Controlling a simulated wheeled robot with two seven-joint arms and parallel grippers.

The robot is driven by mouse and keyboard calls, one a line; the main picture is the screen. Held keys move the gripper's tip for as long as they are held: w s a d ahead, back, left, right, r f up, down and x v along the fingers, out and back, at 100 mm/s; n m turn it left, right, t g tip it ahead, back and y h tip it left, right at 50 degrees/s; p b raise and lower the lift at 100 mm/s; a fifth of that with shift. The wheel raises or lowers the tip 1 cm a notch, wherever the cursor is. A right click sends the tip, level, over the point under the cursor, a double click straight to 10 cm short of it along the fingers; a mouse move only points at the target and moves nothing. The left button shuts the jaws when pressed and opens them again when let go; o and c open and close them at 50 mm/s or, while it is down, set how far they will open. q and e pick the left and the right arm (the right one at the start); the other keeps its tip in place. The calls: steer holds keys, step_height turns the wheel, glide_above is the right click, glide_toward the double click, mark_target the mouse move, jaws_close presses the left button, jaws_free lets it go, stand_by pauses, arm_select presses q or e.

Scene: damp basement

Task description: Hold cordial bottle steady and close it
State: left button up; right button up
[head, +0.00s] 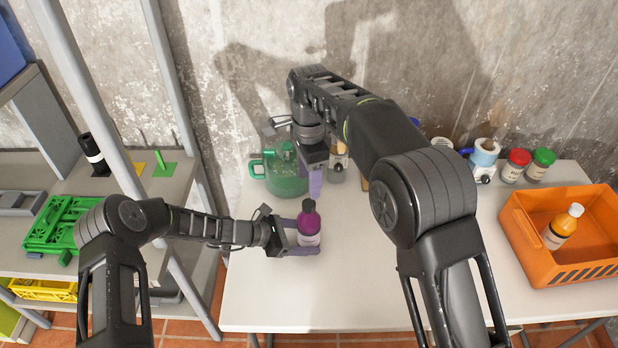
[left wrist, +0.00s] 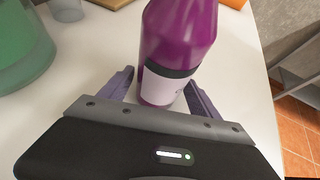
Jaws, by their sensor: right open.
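A purple cordial bottle (head: 308,226) with a pale label and a dark cap (head: 308,205) on its top stands upright on the white table. In the left wrist view the bottle's body (left wrist: 178,35) fills the middle; its top is out of frame. My left gripper (head: 306,238) comes in from the left, with its purple fingers on either side of the bottle's lower part, also seen in the left wrist view (left wrist: 160,82). It looks shut on the bottle. My right gripper (head: 315,184) is open and points down, just behind and above the cap; how far apart they are is unclear.
A green container (head: 283,178) stands behind the bottle on the left. Red-lidded (head: 515,165) and green-lidded (head: 541,163) jars stand along the wall. The front of the table (head: 330,300) is clear.

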arm_select(q)
steer(key=shift+o, duration=1)
steer(key=shift+a, duration=0.1)
steer(key=v, duration=1)
steer(key=shift+a+r, duration=0.15)
steer(key=shift+a, duration=0.15)
steer(key=shift+s+a+r, duration=0.3)
steer(key=shift+a, duration=0.2)
